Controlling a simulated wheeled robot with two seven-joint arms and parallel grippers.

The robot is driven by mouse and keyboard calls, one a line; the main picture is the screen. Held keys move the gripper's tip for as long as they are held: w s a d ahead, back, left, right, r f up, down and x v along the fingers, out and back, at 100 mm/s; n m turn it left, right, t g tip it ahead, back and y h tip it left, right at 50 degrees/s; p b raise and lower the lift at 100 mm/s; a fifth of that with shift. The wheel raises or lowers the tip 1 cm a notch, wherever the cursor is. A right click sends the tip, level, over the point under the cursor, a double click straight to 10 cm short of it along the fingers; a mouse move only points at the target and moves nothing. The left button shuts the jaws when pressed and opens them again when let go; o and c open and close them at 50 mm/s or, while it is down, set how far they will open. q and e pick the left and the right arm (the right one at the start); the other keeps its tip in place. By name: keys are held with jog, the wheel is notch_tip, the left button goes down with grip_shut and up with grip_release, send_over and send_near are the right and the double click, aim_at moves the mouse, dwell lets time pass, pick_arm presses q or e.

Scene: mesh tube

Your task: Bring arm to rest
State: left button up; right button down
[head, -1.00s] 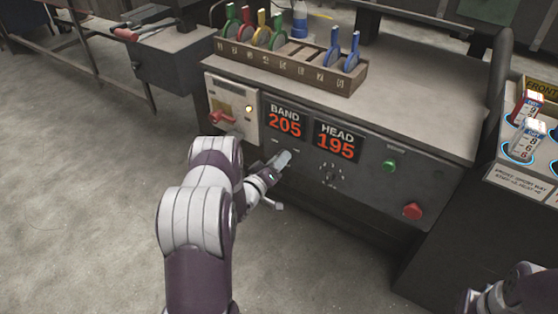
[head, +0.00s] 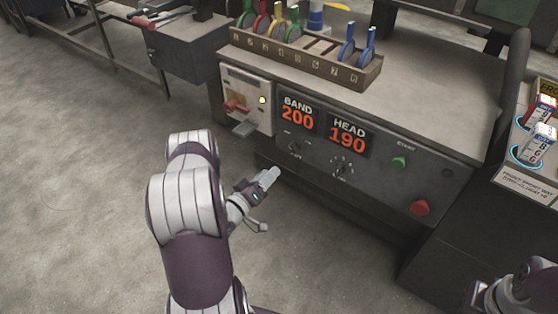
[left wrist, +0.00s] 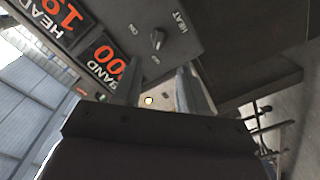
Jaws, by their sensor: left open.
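My left gripper (head: 266,202) is open and empty in the head view. It hangs in front of the machine's control panel (head: 385,180), below and left of the heat knob (head: 342,168). In the left wrist view its two fingers are spread with nothing between them (left wrist: 160,80), and a panel knob (left wrist: 157,39) shows beyond the tips, apart from them. Part of my right arm (head: 512,290) shows at the bottom right corner; its jaws cannot be made out.
The displays read BAND 200 (head: 297,115) and HEAD 190 (head: 347,135). A light box with a red lever (head: 236,106) is at the panel's left. A rack (head: 300,62) of coloured-handled tools stands on top. Open floor (head: 80,200) lies left.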

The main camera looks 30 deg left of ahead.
pick_arm(q)
jog(key=shift+s, duration=0.55)
